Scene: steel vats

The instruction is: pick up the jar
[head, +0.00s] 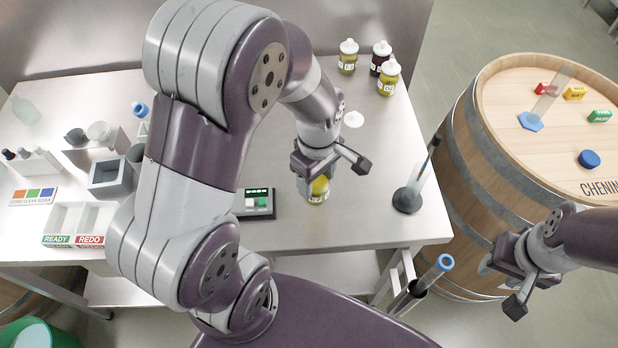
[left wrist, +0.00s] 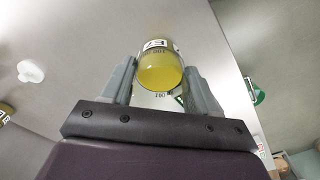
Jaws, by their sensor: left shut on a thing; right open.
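A jar (head: 319,189) with yellow contents is under my left gripper (head: 331,172) in the head view, near the front middle of the steel table. In the left wrist view the yellow jar (left wrist: 160,70) with a white label is between the two fingers of my left gripper (left wrist: 158,85), which is shut on it. The gripper hides its upper part in the head view. I cannot tell whether the jar touches the table. My right gripper (head: 505,280) is open and empty, in front of the barrel at the right.
Several labelled jars (head: 388,77) stand at the table's back right. A small scale (head: 256,203) lies left of the held jar. A stand with a tube (head: 408,199) is near the right edge. A wooden barrel (head: 480,205) stands right of the table. READY and REDO trays (head: 76,222) are left.

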